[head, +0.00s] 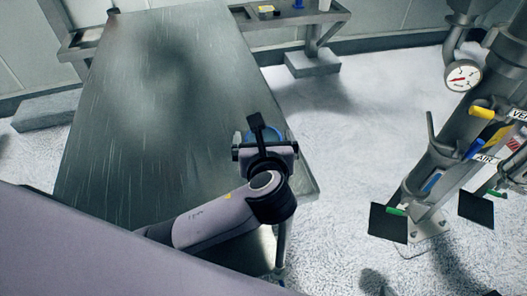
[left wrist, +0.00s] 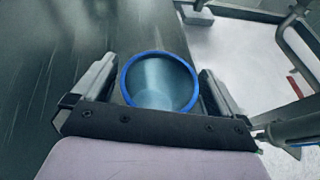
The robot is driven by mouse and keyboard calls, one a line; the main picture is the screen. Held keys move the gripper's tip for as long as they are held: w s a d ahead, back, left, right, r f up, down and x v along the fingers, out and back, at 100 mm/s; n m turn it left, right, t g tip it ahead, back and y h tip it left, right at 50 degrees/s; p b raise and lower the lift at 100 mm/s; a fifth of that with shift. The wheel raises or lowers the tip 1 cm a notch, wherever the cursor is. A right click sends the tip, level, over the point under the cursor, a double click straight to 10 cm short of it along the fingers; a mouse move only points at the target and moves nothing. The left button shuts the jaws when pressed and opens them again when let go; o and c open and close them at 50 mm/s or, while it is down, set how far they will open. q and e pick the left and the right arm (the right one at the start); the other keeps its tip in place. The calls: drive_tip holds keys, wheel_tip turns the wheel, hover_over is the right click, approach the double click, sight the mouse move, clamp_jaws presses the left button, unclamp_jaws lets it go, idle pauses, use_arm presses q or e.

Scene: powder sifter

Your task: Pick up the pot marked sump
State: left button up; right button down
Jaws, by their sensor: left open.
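A pot with a blue rim (head: 281,134) is at the right edge of the long metal table (head: 130,120). In the head view it is mostly hidden behind my left gripper (head: 265,148). In the left wrist view I look into the round mouth of the pot (left wrist: 160,84), with its smooth pale inside. My left gripper (left wrist: 158,90) is open, one finger on each side of the pot, with small gaps beside the rim. No marking on the pot can be read. I cannot make out my right gripper in either view.
A steel column (head: 455,135) with coloured handles and a round gauge (head: 462,76) stands on the right. A smaller bench (head: 290,16) holding small items is at the back. The rest of the long table is bare. Open floor (head: 350,120) lies between table and column.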

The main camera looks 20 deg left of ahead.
use_arm(q)
drive_tip(key=c, duration=1)
